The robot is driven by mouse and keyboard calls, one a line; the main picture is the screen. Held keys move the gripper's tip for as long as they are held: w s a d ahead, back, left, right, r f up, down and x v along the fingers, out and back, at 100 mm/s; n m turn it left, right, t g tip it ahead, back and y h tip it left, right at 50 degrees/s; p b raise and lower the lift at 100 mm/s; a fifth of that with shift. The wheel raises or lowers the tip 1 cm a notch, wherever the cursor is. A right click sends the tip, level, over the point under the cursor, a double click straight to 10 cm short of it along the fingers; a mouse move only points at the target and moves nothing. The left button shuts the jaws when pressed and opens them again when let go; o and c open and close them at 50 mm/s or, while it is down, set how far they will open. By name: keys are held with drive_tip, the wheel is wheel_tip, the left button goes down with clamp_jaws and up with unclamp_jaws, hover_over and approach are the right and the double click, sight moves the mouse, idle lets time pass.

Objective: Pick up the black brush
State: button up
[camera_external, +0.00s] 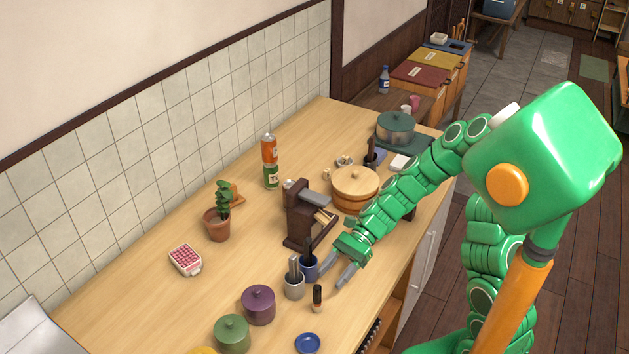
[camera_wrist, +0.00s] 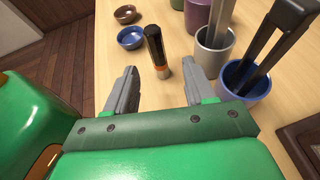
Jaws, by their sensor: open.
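The black brush (camera_external: 317,297) stands upright on the wooden counter, with a black upper part and an orange-brown band and tip low down. In the wrist view the brush (camera_wrist: 155,45) stands just ahead of my fingertips, its foot near the line between them. My gripper (camera_external: 333,277) is open and low over the counter, pointing toward the brush. In the wrist view my gripper (camera_wrist: 160,78) shows its two grey fingers apart, one on each side of the brush's foot, with nothing held. I cannot tell whether either finger touches it.
A grey cup (camera_external: 294,288) and a blue cup (camera_external: 309,268) with utensils stand close beside the brush. A purple pot (camera_external: 258,305), a green pot (camera_external: 232,334) and a blue bowl (camera_external: 308,343) are nearby. A dark wooden device (camera_external: 299,225) stands behind.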

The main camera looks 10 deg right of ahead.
sight(317, 297)
drive_tip(key=shift+x, duration=3.95)
drive_tip(key=shift+s+d, duration=0.15)
drive_tip(key=shift+d, duration=0.05)
drive_tip(key=shift+c, duration=0.2)
clamp_jaws()
